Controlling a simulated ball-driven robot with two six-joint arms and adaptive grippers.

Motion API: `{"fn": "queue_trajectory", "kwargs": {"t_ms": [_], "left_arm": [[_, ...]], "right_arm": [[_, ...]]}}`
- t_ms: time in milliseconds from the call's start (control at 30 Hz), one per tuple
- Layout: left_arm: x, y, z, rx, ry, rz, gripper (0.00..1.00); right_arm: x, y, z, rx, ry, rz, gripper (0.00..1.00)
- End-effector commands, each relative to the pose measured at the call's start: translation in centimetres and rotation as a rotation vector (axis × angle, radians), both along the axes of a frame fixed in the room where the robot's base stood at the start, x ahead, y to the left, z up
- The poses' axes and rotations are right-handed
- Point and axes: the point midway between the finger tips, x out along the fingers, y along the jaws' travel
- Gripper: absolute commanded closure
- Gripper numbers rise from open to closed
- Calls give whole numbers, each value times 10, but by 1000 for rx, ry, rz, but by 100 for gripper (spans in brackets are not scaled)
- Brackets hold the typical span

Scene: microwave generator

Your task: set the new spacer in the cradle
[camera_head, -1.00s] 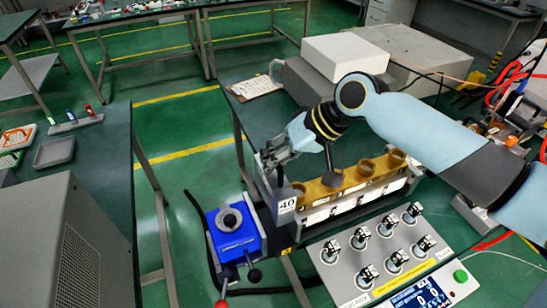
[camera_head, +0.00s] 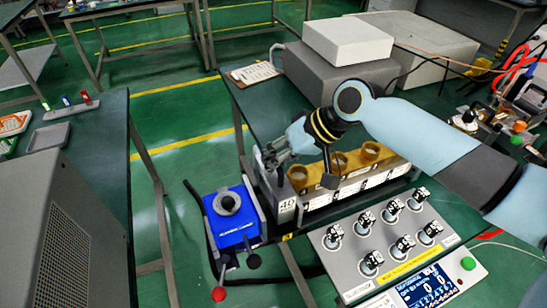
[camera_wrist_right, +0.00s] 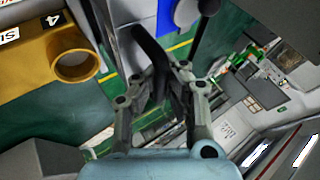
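My right gripper (camera_head: 275,152) is at the left end of an amber rack with ring-shaped sockets (camera_head: 339,162). The rack (camera_wrist_right: 45,60) shows at upper left there, beside the fingers, with one round opening and a label "4". A blue fixture (camera_head: 231,217) with a grey round top and levers stands left of the rack. I cannot tell which part is the new spacer or the cradle. My left gripper is not in view.
A console (camera_head: 400,262) with several knobs and a display stands in front of the rack. Grey boxes (camera_head: 330,88) and a clipboard (camera_head: 253,73) lie behind it. A green floor gap separates this bench from the left bench (camera_head: 100,145).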

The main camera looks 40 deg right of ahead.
Motion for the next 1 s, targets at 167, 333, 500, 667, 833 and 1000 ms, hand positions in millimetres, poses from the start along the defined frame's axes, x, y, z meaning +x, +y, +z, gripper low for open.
{"fn": "queue_trajectory", "kwargs": {"t_ms": [167,333,500,667,833,1000], "left_arm": [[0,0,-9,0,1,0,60],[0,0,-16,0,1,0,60],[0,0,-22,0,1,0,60],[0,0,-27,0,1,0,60],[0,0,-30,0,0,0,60],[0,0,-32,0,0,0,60]], "right_arm": [[2,1,-12,1,-6,0,100],[2,1,-23,3,-5,0,100],[2,1,-33,3,-5,0,100],[2,1,-42,2,-5,0,100],[2,1,-48,3,-6,0,100],[2,1,-50,2,-6,-1,100]]}}
